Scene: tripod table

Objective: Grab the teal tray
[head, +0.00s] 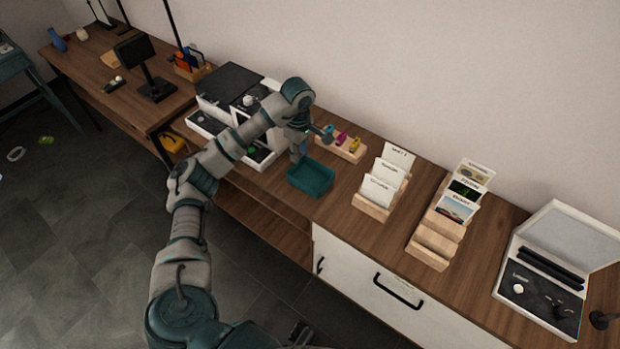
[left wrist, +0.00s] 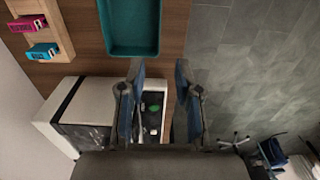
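The teal tray (head: 310,184) is a shallow, empty rectangular tray on the wooden counter, near its front edge. It also shows at the top of the left wrist view (left wrist: 131,30), cut off by the frame edge. My left gripper (head: 304,146) is over the counter just behind the tray in the head view. In the left wrist view its two fingers (left wrist: 160,95) are apart with nothing between them, and the tray lies beyond their tips. I see no contact with the tray. My right gripper is not clearly seen in either view.
A wooden holder with small coloured items (head: 341,147) stands behind the tray to the right. A white-and-black machine (head: 232,98) stands to the left. Card stands (head: 370,207) and an open case (head: 545,286) are farther right. Some bare counter lies around the tray.

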